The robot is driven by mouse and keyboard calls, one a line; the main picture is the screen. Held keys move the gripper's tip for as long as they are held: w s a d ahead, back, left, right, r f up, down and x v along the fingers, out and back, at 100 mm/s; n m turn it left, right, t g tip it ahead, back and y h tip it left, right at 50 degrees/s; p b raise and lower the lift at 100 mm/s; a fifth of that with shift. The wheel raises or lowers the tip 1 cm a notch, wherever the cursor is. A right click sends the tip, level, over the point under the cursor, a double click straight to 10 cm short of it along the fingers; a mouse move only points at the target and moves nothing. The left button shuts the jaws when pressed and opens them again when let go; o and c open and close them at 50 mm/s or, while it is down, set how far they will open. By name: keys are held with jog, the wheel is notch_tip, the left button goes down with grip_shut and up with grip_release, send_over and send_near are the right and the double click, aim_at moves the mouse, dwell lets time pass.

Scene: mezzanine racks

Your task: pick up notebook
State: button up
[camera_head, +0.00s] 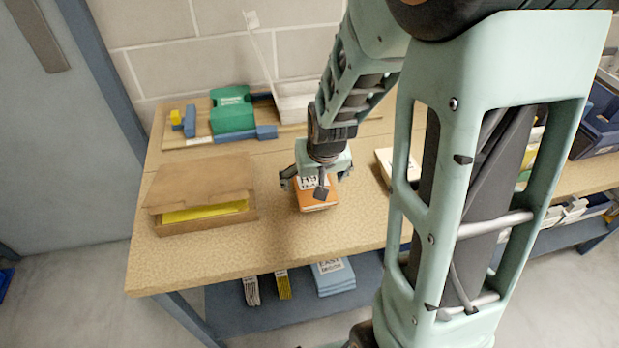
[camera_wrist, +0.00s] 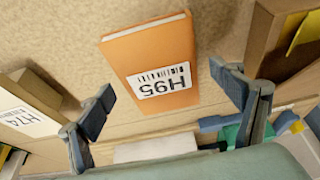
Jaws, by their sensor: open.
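An orange notebook (camera_head: 313,207) with a white label lies on the wooden tabletop, partly hidden under my gripper in the head view. In the wrist view the notebook (camera_wrist: 150,48) shows its label reading H95, upside down. My gripper (camera_head: 318,186) is above it, pointing down. In the wrist view my gripper (camera_wrist: 168,90) is open, with one finger on each side of the notebook's near end. The fingers look apart from it, and nothing is held between them.
An open cardboard box (camera_head: 202,196) with yellow contents stands left of the notebook. A box labelled H74 (camera_wrist: 30,108) lies on the other side. A green case (camera_head: 232,108), blue blocks (camera_head: 267,132) and a white tray (camera_head: 296,100) are at the back. The front tabletop is clear.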

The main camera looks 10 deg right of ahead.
jog(key=c, duration=1.4)
jog(key=shift+o, duration=0.2)
jog(key=shift+r, duration=0.15)
